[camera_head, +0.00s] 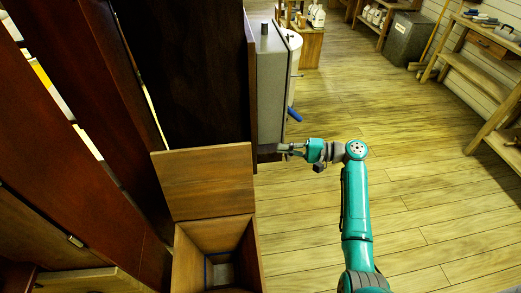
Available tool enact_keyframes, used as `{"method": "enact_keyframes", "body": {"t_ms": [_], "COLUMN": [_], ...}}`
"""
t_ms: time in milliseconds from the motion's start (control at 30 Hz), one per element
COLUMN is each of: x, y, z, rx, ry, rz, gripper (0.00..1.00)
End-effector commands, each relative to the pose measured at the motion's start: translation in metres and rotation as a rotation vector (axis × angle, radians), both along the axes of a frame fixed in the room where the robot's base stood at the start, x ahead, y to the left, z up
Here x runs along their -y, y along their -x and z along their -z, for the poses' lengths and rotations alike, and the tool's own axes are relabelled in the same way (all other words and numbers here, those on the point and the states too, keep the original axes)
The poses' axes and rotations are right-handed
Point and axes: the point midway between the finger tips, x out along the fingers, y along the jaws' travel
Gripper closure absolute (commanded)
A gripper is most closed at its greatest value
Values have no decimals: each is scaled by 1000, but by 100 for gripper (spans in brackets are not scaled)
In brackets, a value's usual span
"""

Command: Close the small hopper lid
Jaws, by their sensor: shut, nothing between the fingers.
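The small hopper (183,262) is a wooden box at the bottom centre-left, open at the top. Its inside walls and a small grey floor show. The hopper lid (205,184) is a flat wooden panel that stands raised at the hopper's far edge. My gripper (284,149) is shut and empty, to the right of the lid's upper right corner and close to the grey metal cabinet. The fingertips are small here, and I cannot tell whether they touch anything.
Tall dark wooden panels (95,120) stand at the left. A grey metal housing (271,95) with a blue handle (294,115) is just beyond my gripper. Wooden floor (420,190) is clear at the right. A workbench (490,100) and a grey bin (408,38) stand farther back.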

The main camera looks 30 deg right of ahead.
Motion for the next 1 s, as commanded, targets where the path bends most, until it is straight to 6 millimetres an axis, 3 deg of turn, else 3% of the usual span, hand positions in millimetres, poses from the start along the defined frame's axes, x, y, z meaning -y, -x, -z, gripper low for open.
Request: {"method": "enact_keyframes", "body": {"t_ms": [167, 667, 1000], "x": [-11, -80, -90], "y": [-8, -59, -27], "z": [0, 7, -1], "rx": [0, 1, 1], "ry": [-1, 0, 0], "rz": [-5, -4, -1], "gripper": [100, 100, 100]}}
